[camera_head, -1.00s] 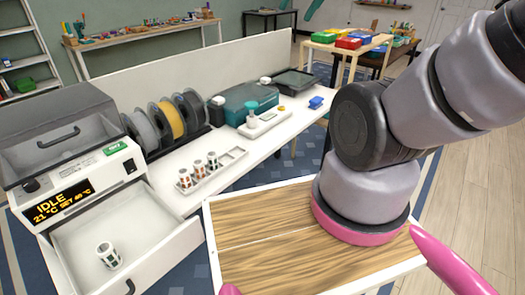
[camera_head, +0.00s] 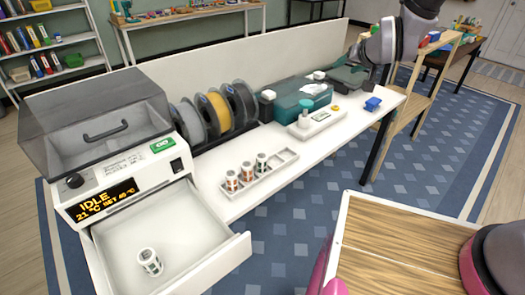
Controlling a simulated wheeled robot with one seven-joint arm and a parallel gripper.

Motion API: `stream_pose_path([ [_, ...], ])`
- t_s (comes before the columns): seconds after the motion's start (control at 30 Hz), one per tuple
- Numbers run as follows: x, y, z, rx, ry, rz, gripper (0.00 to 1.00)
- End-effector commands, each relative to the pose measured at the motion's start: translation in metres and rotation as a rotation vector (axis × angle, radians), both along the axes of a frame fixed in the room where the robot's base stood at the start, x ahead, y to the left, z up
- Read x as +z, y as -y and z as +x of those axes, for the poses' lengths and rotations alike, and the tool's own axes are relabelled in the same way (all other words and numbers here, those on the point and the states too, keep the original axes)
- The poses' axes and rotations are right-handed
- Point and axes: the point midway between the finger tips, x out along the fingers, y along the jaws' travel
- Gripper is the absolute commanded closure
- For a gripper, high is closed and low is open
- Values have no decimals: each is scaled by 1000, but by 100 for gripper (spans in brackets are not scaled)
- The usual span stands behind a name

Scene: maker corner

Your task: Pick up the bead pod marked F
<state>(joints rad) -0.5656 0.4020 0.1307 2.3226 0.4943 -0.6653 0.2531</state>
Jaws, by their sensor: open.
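Several small white bead pods with coloured bands are in view. One pod (camera_head: 150,262) stands alone in the open white drawer (camera_head: 213,262) under the dryer-like machine. Three more stand in the left part of a pale rack on the bench: a left pod (camera_head: 232,181), a middle pod (camera_head: 247,171) and a right pod (camera_head: 262,162). Their letters are too small to read, so I cannot tell which is F. Part of my arm shows at the upper right and at the right edge. My gripper itself cannot be made out.
The machine (camera_head: 125,160) shows IDLE and 21 °C, with its lid down. Filament spools (camera_head: 215,112), a teal box (camera_head: 300,98), a white scale (camera_head: 316,124) and a blue item (camera_head: 372,104) line the white bench (camera_head: 222,202). The rack (camera_head: 283,163) has empty places at right. Blue carpet (camera_head: 290,228) lies in front.

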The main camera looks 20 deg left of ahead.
Motion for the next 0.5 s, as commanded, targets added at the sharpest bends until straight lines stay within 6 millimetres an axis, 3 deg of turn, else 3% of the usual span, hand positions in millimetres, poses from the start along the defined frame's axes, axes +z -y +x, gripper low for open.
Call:
stream_pose_path([
  [0.03,-31,-23,-9,37,12,-13,44],
  [0.2,-111,-84,-47,147,103,-31,44],
  [0.33,-171,-118,-93,242,174,-48,44],
  [0.5,-235,-140,-155,360,257,-68,44],
])
